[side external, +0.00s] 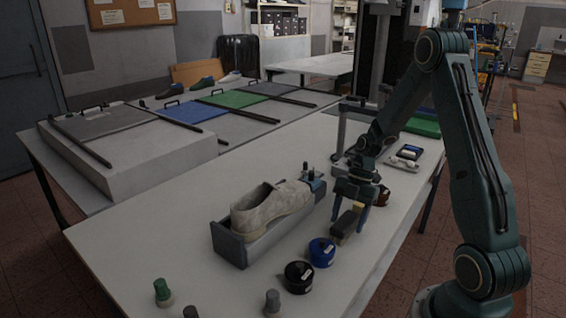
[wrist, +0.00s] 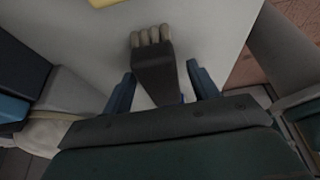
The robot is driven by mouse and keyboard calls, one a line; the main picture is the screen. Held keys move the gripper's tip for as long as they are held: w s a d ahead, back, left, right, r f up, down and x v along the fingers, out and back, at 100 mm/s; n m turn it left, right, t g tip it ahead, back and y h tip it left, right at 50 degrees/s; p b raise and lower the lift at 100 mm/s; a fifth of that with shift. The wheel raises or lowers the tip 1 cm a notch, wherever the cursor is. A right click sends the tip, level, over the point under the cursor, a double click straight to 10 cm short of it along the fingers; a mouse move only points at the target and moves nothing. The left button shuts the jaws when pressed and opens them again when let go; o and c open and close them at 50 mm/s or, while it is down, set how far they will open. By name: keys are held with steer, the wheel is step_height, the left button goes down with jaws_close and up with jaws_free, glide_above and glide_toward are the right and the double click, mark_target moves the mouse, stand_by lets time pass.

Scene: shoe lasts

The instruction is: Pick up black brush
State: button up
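The black brush (side external: 343,226) lies on the table to the right of the shoe, a dark block with a lighter tan part. In the wrist view the brush (wrist: 153,66) shows its dark body with several pale tufts at the far end. My gripper (side external: 350,221) is above the brush, its fingers pointing down on either side of it. In the wrist view my gripper (wrist: 160,72) is open, with the blue fingers flanking the brush body. The right finger is clear of it; the left is very close, and contact there cannot be told. The near end of the brush is hidden by my gripper.
A grey shoe (side external: 272,208) sits in a dark holder (side external: 231,247) left of the brush. A blue-lidded jar (side external: 321,252) and a black jar (side external: 299,277) stand in front. A brown jar (side external: 383,196) and a small tray (side external: 408,153) are behind. Green and grey-topped pieces stand at the near edge.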

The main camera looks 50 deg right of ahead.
mark_target(348, 217)
steer(key=c, duration=0.8)
steer(key=shift+r, duration=0.15)
steer(key=shift+c, duration=0.2)
step_height(348, 217, up, 20)
steer(key=shift+w, duration=0.1)
stand_by(0.7)
steer(key=w+a+m+t+y, duration=0.2)
steer(key=w+a+m+t, duration=0.1)
steer(key=w+m, duration=0.9)
steer(key=shift+w+m+t, duration=0.4)
steer(key=shift+w+t, duration=0.1)
steer(key=shift+w, duration=0.75)
